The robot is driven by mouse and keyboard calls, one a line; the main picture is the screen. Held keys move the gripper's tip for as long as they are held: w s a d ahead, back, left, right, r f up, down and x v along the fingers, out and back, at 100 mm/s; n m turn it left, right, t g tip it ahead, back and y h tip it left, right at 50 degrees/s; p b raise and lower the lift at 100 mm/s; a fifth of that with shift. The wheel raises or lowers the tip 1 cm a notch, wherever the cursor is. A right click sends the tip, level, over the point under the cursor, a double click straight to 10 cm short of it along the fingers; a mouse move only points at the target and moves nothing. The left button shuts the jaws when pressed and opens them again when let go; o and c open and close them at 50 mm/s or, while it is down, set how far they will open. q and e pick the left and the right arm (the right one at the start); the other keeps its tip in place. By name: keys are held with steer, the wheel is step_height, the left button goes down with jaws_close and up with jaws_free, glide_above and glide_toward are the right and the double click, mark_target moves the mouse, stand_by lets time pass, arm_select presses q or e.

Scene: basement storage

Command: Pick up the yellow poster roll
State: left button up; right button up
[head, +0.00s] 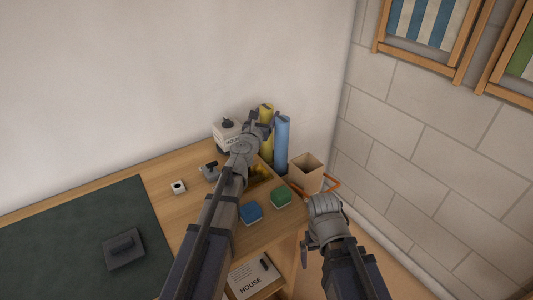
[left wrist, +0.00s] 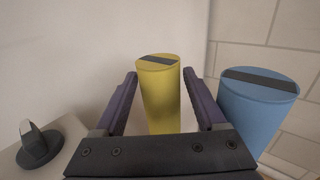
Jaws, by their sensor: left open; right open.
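The yellow poster roll (head: 266,113) stands upright at the back of the wooden table, close to the wall, partly hidden by my left gripper (head: 260,125) in the head view. In the left wrist view the yellow roll (left wrist: 160,95), with a dark strip across its top, stands between the two spread fingers of my left gripper (left wrist: 159,85). The fingers are open, with a visible gap on each side near the tips. The roll's lower part is hidden by the gripper body. My right gripper (head: 323,212) is off the table's right edge, empty and away from the roll; its fingers hardly show.
A blue roll (head: 281,145) stands just right of the yellow one, also in the left wrist view (left wrist: 256,108). A white box with a black knob (head: 227,132) is to the left. An open cardboard box (head: 306,174), a green block (head: 281,197) and a blue block (head: 250,212) are nearer.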

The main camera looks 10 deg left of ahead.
arm_select(q)
steer(key=w, duration=0.3)
steer(key=shift+w+d+r, duration=0.1)
steer(key=shift+w+d, duration=0.05)
steer(key=shift+w, duration=0.15)
steer(key=shift+s, duration=0.1)
jaws_close()
stand_by(0.4)
